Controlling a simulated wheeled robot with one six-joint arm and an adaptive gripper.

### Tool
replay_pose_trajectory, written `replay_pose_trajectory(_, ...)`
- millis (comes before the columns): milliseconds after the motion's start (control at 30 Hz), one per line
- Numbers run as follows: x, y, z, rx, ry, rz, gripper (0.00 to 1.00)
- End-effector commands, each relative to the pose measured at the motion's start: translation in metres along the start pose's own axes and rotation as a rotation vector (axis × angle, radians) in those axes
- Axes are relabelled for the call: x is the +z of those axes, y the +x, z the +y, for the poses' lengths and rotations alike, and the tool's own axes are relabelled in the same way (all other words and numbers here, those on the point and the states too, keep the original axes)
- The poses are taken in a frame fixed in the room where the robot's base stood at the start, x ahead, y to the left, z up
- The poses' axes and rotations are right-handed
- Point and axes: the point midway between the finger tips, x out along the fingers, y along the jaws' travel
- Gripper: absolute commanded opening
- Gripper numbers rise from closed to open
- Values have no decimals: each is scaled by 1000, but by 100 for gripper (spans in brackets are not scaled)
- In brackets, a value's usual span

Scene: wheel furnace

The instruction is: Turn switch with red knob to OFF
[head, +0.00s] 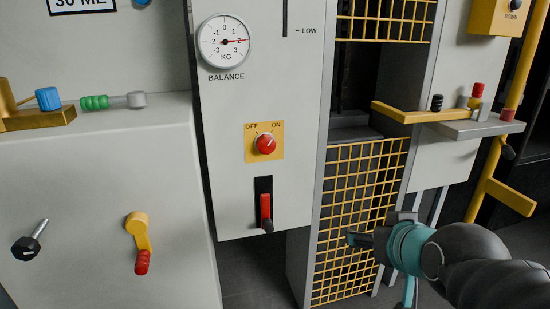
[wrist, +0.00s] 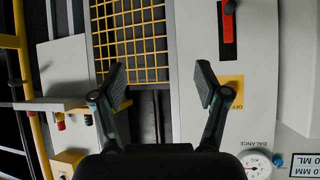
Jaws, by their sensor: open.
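The red knob (head: 265,145) sits on a yellow plate (head: 251,154) marked OFF at upper left and ON at upper right, on the grey panel under the balance gauge. Its white mark points up and right, toward ON. My gripper (head: 355,239) is to the right of and below the knob in the head view, in front of the yellow mesh and apart from the panel. In the wrist view my gripper (wrist: 161,82) is open with nothing between its fingers. The right finger there covers part of the yellow plate (wrist: 236,84), and the knob is hidden.
A red-handled lever (head: 266,207) in a black slot is below the knob; it also shows in the wrist view (wrist: 228,28). The yellow mesh guard (head: 360,190) stands right of the panel. A yellow bar (head: 425,115) juts out at upper right.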

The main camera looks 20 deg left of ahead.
Motion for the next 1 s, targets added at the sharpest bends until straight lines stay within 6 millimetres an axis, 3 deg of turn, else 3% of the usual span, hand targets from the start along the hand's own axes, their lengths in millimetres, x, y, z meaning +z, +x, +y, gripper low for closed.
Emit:
replay_pose_trajectory(33, -11, 22, -22, -46, -29, 76, 74)
replay_pose_trajectory(133, -46, 42, -61, -113, -65, 239, 74)
replay_pose_trajectory(300, -89, 57, -118, -189, -88, 459, 74)
replay_pose_trajectory(400, -103, 59, -139, -212, -89, 542, 74)
replay_pose_trajectory(667, -119, 63, -157, -224, -85, 612, 74)
replay_pose_trajectory(1000, -146, 102, -167, -223, -85, 610, 74)
